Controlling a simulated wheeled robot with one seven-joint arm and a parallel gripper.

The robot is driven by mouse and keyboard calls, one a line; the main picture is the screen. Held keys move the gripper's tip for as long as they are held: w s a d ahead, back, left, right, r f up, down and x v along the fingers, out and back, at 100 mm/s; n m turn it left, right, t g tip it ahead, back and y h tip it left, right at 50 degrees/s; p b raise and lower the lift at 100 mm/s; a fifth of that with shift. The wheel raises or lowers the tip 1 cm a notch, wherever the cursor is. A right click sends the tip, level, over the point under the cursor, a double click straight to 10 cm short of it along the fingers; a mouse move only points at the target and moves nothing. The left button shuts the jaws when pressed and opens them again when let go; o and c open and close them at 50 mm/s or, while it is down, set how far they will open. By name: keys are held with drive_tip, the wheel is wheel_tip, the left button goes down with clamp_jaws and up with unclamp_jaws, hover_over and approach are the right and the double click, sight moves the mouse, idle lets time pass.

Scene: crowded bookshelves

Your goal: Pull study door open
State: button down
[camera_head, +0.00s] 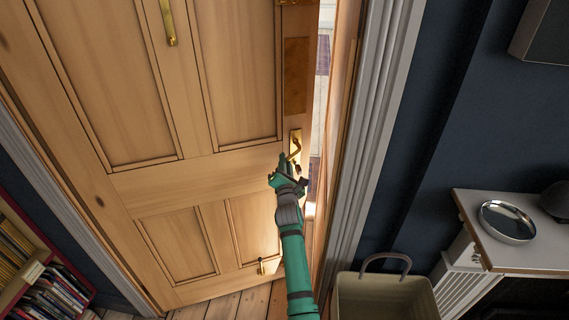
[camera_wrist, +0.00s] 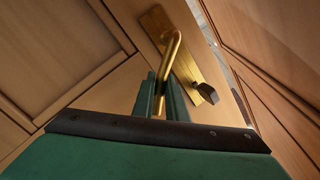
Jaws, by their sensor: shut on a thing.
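The study door (camera_head: 180,130) is a pale panelled wooden door, a little ajar, with a bright gap along its right edge in the head view. A brass handle (camera_head: 294,147) on a brass plate sits near that edge. My gripper (camera_head: 287,163) is at the handle. In the wrist view, my gripper's green fingers (camera_wrist: 165,102) are shut around the lower part of the brass handle (camera_wrist: 172,50). The brass plate (camera_wrist: 190,62) lies behind it, with a small dark knob beside it. The very tips of the fingers are partly hidden in the head view.
The white door frame (camera_head: 375,120) stands close to the right of my arm. A beige basket (camera_head: 385,298) is on the floor at lower right. A white table (camera_head: 480,222) holds a round dish (camera_head: 507,222). A red bookshelf (camera_head: 40,262) stands at lower left.

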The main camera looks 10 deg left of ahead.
drive_tip(key=c, duration=1.8)
unclamp_jaws()
drive_tip(key=shift+d+r, duration=0.15)
drive_tip(key=shift+r, duration=0.1)
drive_tip(key=shift+o, duration=0.2)
drive_tip(key=shift+f, duration=0.1)
drive_tip(key=shift+s, duration=0.1)
drive_tip(key=v, duration=1)
drive_tip(key=shift+s, duration=0.35)
drive_tip(key=shift+d, duration=0.1)
